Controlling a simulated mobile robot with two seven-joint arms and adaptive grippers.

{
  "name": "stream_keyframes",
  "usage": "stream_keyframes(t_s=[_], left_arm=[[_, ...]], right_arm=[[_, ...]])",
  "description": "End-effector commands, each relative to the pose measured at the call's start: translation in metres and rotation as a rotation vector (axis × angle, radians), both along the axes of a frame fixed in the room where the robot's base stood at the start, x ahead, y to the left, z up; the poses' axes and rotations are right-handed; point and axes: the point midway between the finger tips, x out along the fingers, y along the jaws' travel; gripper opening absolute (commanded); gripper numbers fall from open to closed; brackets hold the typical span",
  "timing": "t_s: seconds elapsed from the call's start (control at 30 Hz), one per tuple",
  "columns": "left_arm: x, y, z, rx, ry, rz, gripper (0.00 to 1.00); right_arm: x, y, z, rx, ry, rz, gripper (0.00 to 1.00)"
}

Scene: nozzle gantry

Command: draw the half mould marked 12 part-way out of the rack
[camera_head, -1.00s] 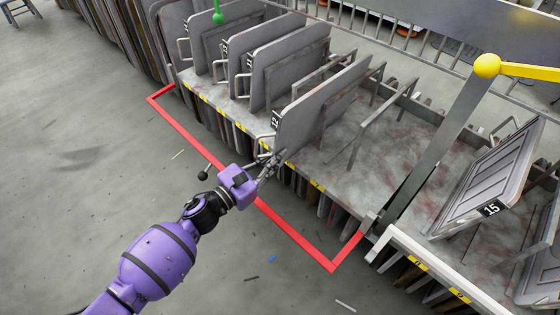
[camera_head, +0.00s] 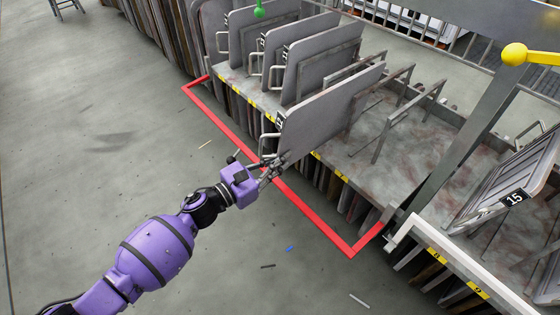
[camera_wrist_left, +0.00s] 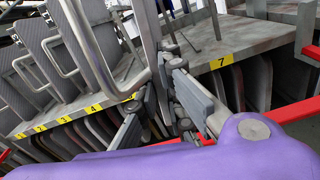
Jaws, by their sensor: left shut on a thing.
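The half mould marked 12 (camera_head: 330,115) is a grey upright plate with a black number tag and a bar handle on its front edge. It stands in the rack (camera_head: 395,150), its front edge sticking out past the rack's front edge, further than its neighbours. My left gripper (camera_head: 270,169) is shut on it at the lower front, by the handle. The fingers hide the exact contact. In the left wrist view the gripper (camera_wrist_left: 185,95) shows close up among grey bars, and I cannot tell the held part clearly. My right gripper is out of view.
A red frame (camera_head: 315,226) runs in front of the rack. Other half moulds (camera_head: 305,45) stand to the left with handles facing out. Bare slot frames (camera_head: 405,115) stand right of mould 12. A mould marked 15 (camera_head: 500,180) leans at right. The floor at left is open.

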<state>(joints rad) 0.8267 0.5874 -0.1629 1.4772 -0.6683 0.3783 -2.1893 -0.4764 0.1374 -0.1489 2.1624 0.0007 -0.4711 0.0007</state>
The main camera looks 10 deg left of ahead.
Motion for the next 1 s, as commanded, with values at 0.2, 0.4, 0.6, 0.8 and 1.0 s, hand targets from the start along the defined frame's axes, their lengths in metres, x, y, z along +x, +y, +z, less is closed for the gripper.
stream_keyframes(t_s=[0.2, 0.4, 0.6, 0.8, 1.0], left_arm=[[0.0, 0.0, 0.001, -0.001, -0.001, 0.001, 0.1], [0.0, 0.0, 0.001, -0.001, -0.001, 0.0, 0.29], [0.0, 0.0, 0.0, 0.0, 0.0, 0.0, 0.29], [-0.01, 0.008, -0.001, 0.001, 0.002, 0.0, 0.29], [-0.041, 0.033, -0.001, 0.002, 0.002, 0.002, 0.29]], right_arm=[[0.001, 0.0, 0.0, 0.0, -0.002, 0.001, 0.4], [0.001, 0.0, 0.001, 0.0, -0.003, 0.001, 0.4], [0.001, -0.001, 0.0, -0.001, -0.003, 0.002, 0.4], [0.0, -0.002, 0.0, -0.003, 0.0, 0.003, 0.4], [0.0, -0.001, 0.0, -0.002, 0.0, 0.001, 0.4]])
